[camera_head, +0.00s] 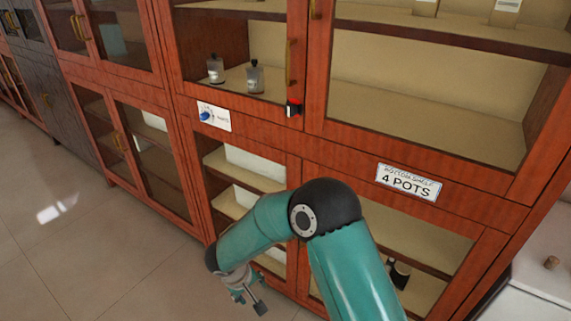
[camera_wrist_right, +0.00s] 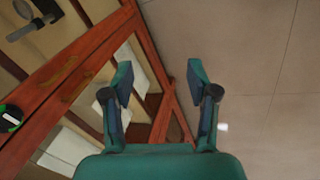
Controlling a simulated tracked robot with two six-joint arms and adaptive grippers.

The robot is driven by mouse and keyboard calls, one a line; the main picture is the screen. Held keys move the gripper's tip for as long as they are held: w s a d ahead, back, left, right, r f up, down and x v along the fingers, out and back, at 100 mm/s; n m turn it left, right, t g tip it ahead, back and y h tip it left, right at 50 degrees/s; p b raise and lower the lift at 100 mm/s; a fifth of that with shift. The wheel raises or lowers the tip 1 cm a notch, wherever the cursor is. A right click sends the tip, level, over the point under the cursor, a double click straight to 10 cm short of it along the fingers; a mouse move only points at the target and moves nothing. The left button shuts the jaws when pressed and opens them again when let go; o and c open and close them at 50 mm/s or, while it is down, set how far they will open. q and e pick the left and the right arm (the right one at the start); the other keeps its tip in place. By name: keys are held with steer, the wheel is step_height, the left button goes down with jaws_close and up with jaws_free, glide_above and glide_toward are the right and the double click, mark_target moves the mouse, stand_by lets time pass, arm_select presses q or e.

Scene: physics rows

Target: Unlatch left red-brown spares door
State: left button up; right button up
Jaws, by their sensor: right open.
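A red-brown cabinet has glazed doors. Its upper left door (camera_head: 235,101) looks shut and has a brass handle (camera_head: 289,62). A small black and red latch (camera_head: 293,108) sits at that door's lower right corner. A white label (camera_head: 214,117) with a blue picture is below; its small text is hard to read, so I cannot tell which door is the spares door. My right gripper (camera_head: 250,296) is open and empty, low in front of the lower left door, apart from the latch. Its fingers also show in the right wrist view (camera_wrist_right: 160,82). My left gripper is not in view.
A "4 POTS" label (camera_head: 408,182) is on the right. Two small bottles (camera_head: 255,77) stand behind the upper left glass. More red-brown glazed cabinets (camera_head: 140,130) and a dark cabinet (camera_head: 50,85) continue leftward. The tiled floor (camera_head: 75,235) in front is clear. A pale surface (camera_head: 540,275) is at right.

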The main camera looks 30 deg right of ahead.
mark_target(289, 113)
steer(key=w+d+r+m+t+h+b, duration=0.2)
steer(key=w+d+r+m+t+h, duration=0.3)
steer(key=r, duration=0.7)
steer(key=w+d+r+m+t+h+b, duration=0.15)
steer(key=w+r+h, duration=0.25)
steer(key=w+r, duration=0.55)
steer(key=s+d+r+m+g+h+b, duration=0.1)
steer(key=s+r+m+h, duration=0.15)
steer(key=r, duration=0.55)
steer(key=s+d+r+m+h, duration=0.15)
steer(key=r+m, duration=0.25)
steer(key=r, duration=0.4)
steer(key=p+x, duration=0.1)
steer(key=x, duration=0.4)
steer(key=p+x, duration=0.1)
steer(key=x, duration=0.4)
steer(key=p+x, duration=0.1)
steer(key=x, duration=0.4)
steer(key=shift+d+r+p, duration=0.1)
steer(key=shift+r+p, duration=0.1)
steer(key=shift+p, duration=0.1)
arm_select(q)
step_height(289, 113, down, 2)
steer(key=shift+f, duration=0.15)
